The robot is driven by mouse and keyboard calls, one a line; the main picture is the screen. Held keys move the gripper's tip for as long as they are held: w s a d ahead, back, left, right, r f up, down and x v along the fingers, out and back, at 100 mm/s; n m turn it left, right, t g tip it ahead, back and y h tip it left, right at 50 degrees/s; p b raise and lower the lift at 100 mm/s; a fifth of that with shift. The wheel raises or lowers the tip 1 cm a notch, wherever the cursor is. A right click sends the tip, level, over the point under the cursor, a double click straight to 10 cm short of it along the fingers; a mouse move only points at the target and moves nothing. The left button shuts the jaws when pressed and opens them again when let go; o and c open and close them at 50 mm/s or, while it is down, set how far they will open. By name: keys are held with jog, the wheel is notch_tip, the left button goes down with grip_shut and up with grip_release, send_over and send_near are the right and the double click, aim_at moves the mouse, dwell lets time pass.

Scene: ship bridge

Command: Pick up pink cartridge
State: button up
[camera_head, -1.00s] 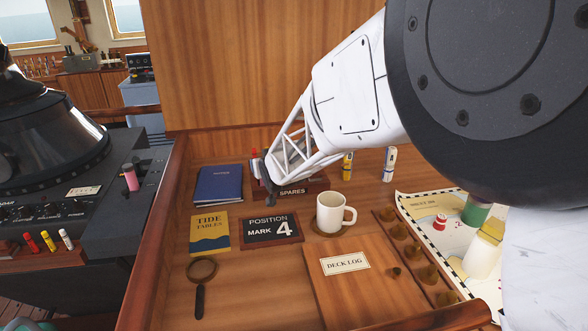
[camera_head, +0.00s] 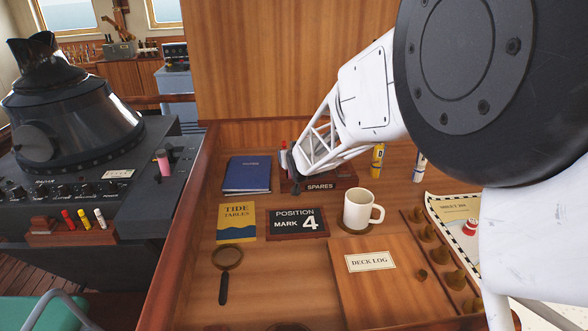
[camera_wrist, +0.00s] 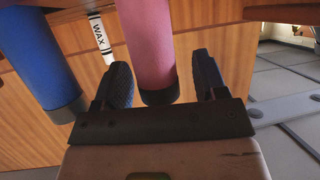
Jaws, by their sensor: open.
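In the wrist view a pink cartridge (camera_wrist: 150,42) with a dark end shows in the gap between the two black fingers of my gripper (camera_wrist: 160,66). The fingers are apart, with a visible gap on each side of the cartridge. I cannot tell how deep it sits between them. In the head view my gripper (camera_head: 292,188) is at the left part of the SPARES rack (camera_head: 320,187), largely hidden by its own arm. The pink cartridge at the rack is not discernible there. A separate pink cylinder (camera_head: 163,163) stands on the left console.
A blue cylinder (camera_wrist: 40,55) is left of my gripper in the wrist view, with a white WAX stick (camera_wrist: 100,36) behind. Around the rack are a blue book (camera_head: 247,175), a POSITION MARK sign (camera_head: 297,232), a mug (camera_head: 358,211) and a yellow tube (camera_head: 377,161).

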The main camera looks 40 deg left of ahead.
jog(key=shift+w+a+f, duration=0.1)
jog(key=shift+w+a, duration=0.05)
jog(key=shift+a, duration=0.15)
jog(key=shift+c, duration=0.4)
jog(key=c, duration=1)
jog(key=shift+r, duration=0.7)
notch_tip(320, 180, up, 2)
jog(key=shift+r, duration=0.1)
jog(key=s+d+r, duration=0.1)
jog(key=s+d, duration=0.9)
jog(key=d, duration=0.2)
jog(key=shift+d+r, duration=0.2)
jog(key=shift+s, duration=0.1)
